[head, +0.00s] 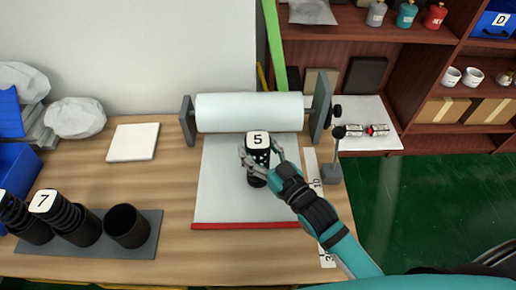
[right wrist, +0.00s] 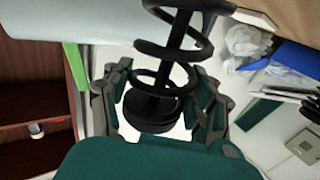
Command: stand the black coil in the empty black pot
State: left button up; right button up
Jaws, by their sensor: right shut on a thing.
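The black coil (head: 257,160) has a white top marked 5 and is upright over the white sheet in the head view. My right gripper (head: 259,157) is shut on it. In the right wrist view, the coil (right wrist: 172,50) shows as black rings around a rod, between the fingers of my right gripper (right wrist: 162,105). I cannot tell whether its lower end touches the sheet. The empty black pot (head: 127,226) stands at the lower left, at the right end of the grey tray (head: 146,246). My left gripper is not in view.
Two black pots with coils in them stand left of the empty pot; one coil (head: 62,214) is marked 7. A white paper roll (head: 249,112) on a stand is behind the held coil. A small black-topped stand (head: 333,170) is to its right. Bare wood lies between sheet and tray.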

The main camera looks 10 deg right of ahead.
jog(key=o, duration=1.3)
jog(key=shift+f, duration=0.1)
jog(key=shift+r, duration=0.25)
jog(key=v, duration=1.2)
jog(key=shift+f+b, duration=0.15)
jog(key=shift+b, duration=0.15)
